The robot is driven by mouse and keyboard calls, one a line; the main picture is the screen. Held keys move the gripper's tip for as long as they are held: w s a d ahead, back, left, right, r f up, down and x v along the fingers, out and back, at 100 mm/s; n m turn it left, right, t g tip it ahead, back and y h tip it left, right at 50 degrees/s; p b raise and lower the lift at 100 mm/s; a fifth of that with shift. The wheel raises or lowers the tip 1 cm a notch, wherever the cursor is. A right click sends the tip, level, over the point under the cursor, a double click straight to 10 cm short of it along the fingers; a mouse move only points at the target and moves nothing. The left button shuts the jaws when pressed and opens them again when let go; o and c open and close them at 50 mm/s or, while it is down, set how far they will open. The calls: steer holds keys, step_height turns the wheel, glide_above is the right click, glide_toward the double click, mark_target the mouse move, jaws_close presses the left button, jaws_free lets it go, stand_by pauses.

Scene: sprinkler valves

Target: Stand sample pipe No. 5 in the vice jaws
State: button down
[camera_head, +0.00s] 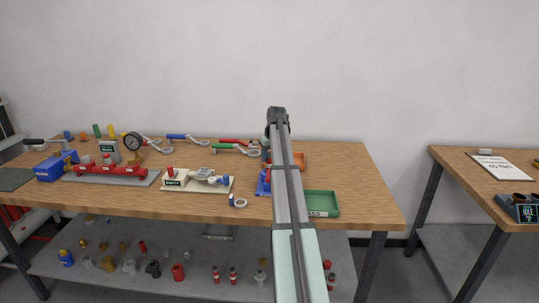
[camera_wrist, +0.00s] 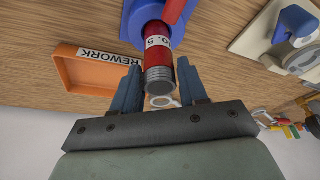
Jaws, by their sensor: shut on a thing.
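Sample pipe No. 5 (camera_wrist: 158,58) is red with a white number label and a grey threaded end facing the wrist camera. My gripper (camera_wrist: 158,82) is shut on it, one blue-grey finger on each side near the threaded end. The blue vice (camera_wrist: 138,22) lies just beyond the pipe, and the pipe's far end meets it in the picture. How far the pipe sits in the jaws cannot be told. In the head view my arm covers most of the vice (camera_head: 262,184) and hides the pipe and gripper.
The orange REWORK tray (camera_wrist: 88,72) is beside the vice; it also shows in the head view (camera_head: 300,158). A green tray (camera_head: 322,203) stands at the front right. A pale board with a valve assembly (camera_head: 197,180) lies left of the vice. Gauges and tools fill the bench's left.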

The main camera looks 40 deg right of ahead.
steer(key=shift+f, duration=0.8)
steer(key=c, duration=0.5)
jaws_free()
steer(key=shift+v, duration=4)
